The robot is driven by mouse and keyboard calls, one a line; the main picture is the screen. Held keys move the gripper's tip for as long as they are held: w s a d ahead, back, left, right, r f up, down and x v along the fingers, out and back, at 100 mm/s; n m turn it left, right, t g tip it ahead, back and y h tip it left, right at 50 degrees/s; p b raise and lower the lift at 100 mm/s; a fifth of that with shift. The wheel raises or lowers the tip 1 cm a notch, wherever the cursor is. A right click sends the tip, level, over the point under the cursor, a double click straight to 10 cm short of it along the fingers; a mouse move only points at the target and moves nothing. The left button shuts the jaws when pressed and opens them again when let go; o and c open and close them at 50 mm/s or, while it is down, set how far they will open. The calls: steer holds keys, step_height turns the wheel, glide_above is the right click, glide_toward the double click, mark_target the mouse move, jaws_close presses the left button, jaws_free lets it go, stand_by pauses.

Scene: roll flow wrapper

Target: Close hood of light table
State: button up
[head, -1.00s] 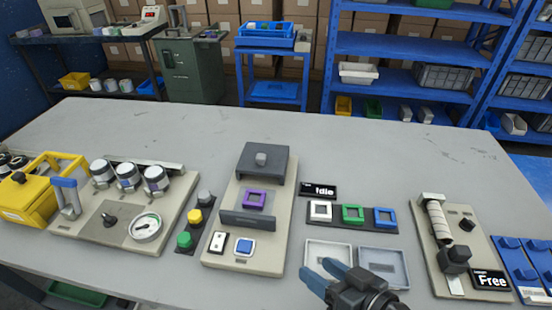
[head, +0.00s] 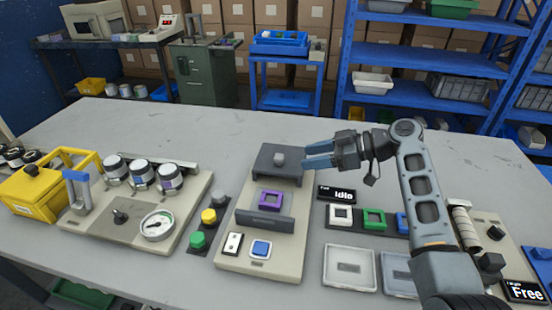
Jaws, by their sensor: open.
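The light table (head: 228,262) is a beige base in the middle of the bench. Its dark grey hood (head: 265,172) with a light grey knob (head: 279,159) sits at the rear of the base. A purple square frame (head: 271,193) lies uncovered in front of the hood, behind an upright dark bar (head: 264,222). My gripper (head: 307,156) has blue fingers and is open and empty. Its fingers point left towards the knob from just right of the hood. I see no contact with the knob.
White, green and blue frames stand in a dark rack (head: 357,218) at right, behind two shallow grey trays, with an "Idle" display (head: 338,194) nearby. A gauge panel (head: 108,231) and coloured buttons (head: 208,215) stand left. The bench behind the hood is clear.

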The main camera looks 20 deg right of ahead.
mark_target(280, 156)
steer(key=shift+n, duration=0.3)
steer(key=shift+w+r+p+x, duration=0.15)
steer(key=shift+r+p+x, duration=0.05)
steer(key=shift+x, duration=1.1)
steer(key=shift+w+r+p+x, duration=0.15)
steer(key=shift+r+p+x, duration=0.05)
steer(key=shift+x, duration=1.05)
steer(key=shift+w+r+p+x, duration=0.15)
steer(key=shift+r+p+x, duration=0.05)
steer(key=shift+x, duration=1.1)
steer(key=shift+c, duration=0.5)
jaws_close()
